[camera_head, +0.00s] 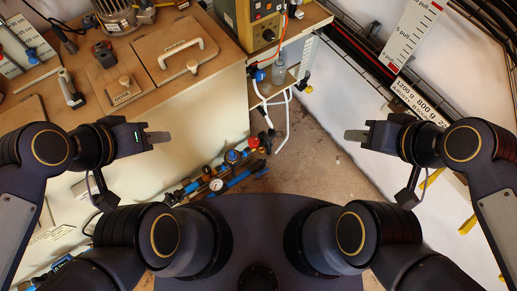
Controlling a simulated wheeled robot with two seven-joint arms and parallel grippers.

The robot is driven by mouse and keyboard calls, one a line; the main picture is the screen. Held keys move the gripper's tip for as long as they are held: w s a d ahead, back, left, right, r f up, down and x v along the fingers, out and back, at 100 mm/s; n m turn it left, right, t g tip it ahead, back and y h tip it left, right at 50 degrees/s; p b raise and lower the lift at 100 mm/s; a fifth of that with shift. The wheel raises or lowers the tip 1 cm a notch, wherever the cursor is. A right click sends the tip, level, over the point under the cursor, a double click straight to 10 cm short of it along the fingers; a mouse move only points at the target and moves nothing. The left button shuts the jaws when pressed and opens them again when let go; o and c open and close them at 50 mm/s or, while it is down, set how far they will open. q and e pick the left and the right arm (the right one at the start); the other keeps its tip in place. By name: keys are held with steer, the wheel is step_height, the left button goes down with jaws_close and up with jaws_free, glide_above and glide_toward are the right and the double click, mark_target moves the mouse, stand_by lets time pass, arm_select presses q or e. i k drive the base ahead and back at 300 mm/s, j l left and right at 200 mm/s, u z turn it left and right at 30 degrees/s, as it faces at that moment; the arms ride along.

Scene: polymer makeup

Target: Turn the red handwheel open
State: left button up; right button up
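A small red handwheel (253,142) sits at the upper right end of a low pipe run near the floor, beside the wooden-topped cabinet. A blue handwheel (233,156) is just left of it, and a round white gauge (216,184) is lower on the same run. My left gripper (160,137) is left of the red handwheel, apart from it, in front of the cabinet side. My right gripper (355,135) is right of it, also apart. Each gripper shows its fingers side-on, so the gap between them is hidden. Nothing shows in either gripper.
The cabinet (205,110) with a wooden top and a white-handled hatch (182,52) fills the upper left. White pipes (279,113) run down behind the red handwheel. The brown floor (320,165) between my grippers is largely clear. A white scale board (412,35) stands upper right.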

mark_target(253, 141)
steer(key=u, duration=1)
steer(key=l+u, duration=0.6)
steer(key=l, duration=0.2)
steer(key=i, duration=0.05)
